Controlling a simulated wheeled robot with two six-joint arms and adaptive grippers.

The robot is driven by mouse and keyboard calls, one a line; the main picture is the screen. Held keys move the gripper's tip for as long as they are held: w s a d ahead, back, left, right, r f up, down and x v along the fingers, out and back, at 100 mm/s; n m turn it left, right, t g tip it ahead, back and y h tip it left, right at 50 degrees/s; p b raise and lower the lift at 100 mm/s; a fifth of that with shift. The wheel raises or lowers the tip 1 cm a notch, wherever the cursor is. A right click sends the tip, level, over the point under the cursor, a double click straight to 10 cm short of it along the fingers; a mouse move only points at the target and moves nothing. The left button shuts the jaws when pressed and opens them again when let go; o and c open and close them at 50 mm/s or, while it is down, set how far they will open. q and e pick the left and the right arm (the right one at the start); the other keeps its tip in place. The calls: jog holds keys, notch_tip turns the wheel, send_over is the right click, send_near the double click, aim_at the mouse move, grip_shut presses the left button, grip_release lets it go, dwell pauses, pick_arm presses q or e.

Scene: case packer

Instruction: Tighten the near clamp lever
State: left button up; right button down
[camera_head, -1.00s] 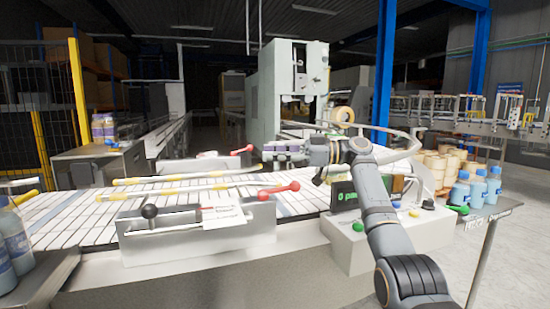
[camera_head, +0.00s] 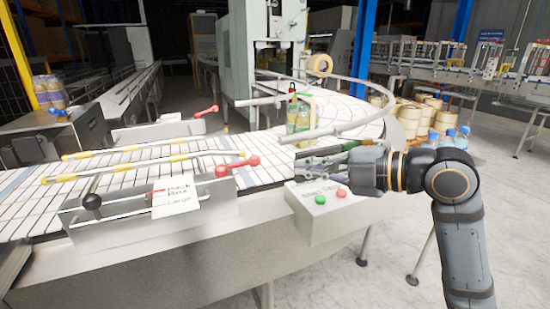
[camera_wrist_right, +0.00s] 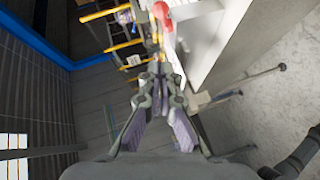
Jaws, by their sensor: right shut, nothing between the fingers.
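The near clamp block (camera_head: 150,226) is a grey metal housing at the near edge of the conveyor. Its clamp lever (camera_head: 238,165) has red ends and sticks out to the right at the block's right top. A black ball knob (camera_head: 91,201) sits on its left. A card with writing (camera_head: 176,194) leans on the block. My right gripper (camera_head: 300,162) is shut and empty, pointing left, to the right of the lever and apart from it. In the right wrist view, a red lever end (camera_wrist_right: 160,10) shows beyond the fingers (camera_wrist_right: 160,88). My left gripper is out of view.
A second clamp with a red lever (camera_head: 206,112) stands across the belt. Yellow-banded guide rails (camera_head: 140,165) run above the belt. A box with green and red buttons (camera_head: 320,212) is below my right gripper. Greenish bottles (camera_head: 300,115) stand on the belt behind it.

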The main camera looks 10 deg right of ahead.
jog(key=p, duration=0.4)
send_near(237, 165)
jog(key=s+r, duration=0.2)
jog(key=w, duration=0.1)
jog(key=w+f+p, duration=0.1)
jog(key=w, duration=0.1)
jog(key=w+a+f, duration=0.1)
jog(key=shift+w+f, duration=0.1)
jog(key=shift+w, duration=0.1)
